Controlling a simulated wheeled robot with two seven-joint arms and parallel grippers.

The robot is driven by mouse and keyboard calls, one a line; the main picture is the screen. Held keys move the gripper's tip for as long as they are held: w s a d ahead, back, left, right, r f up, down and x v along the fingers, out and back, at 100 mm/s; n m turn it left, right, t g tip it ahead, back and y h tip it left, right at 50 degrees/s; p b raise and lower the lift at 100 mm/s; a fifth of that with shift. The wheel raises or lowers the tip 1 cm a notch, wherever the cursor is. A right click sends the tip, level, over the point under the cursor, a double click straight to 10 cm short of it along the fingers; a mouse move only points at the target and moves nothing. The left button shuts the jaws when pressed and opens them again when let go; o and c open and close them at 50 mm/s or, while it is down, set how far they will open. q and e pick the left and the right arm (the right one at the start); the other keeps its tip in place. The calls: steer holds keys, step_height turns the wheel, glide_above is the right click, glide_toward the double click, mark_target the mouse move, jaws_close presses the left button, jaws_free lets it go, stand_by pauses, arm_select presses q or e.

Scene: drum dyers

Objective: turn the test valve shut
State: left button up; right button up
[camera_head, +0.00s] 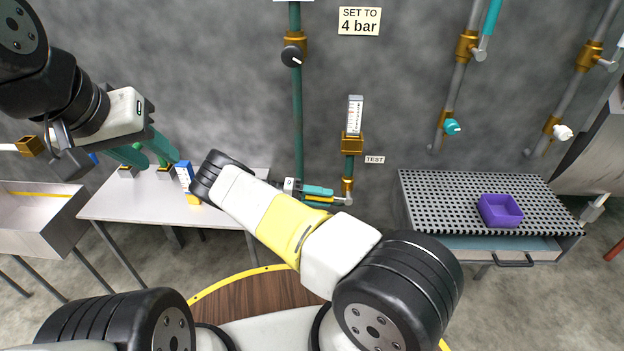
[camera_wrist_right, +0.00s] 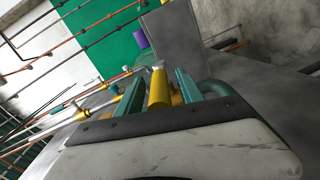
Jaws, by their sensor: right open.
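The test valve (camera_head: 347,186) is a brass fitting low on the green pipe, beside the TEST label (camera_head: 375,160). Its yellow handle (camera_head: 319,198) points left in the head view, across the upright pipe. My right gripper (camera_head: 331,195) reaches it from the left with its teal fingers on either side of the handle. In the right wrist view the yellow handle (camera_wrist_right: 159,88) lies between the two open fingers (camera_wrist_right: 158,84); I cannot tell whether either touches it. My left gripper (camera_head: 148,150) is at upper left, empty, with its fingers apart.
A gauge (camera_head: 354,115) stands above the valve, and a black knob (camera_head: 292,56) is higher up on the pipe. A pale table (camera_head: 130,205) with a blue and yellow item (camera_head: 186,180) is left. A perforated bench (camera_head: 440,195) with a purple tray (camera_head: 500,210) is right.

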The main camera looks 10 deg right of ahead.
steer(key=f+v, duration=0.1)
steer(key=v, duration=0.6)
steer(key=shift+a+r, duration=0.2)
steer(key=shift+r, duration=0.35)
steer(key=shift+w, duration=0.1)
steer(key=shift+c, duration=0.2)
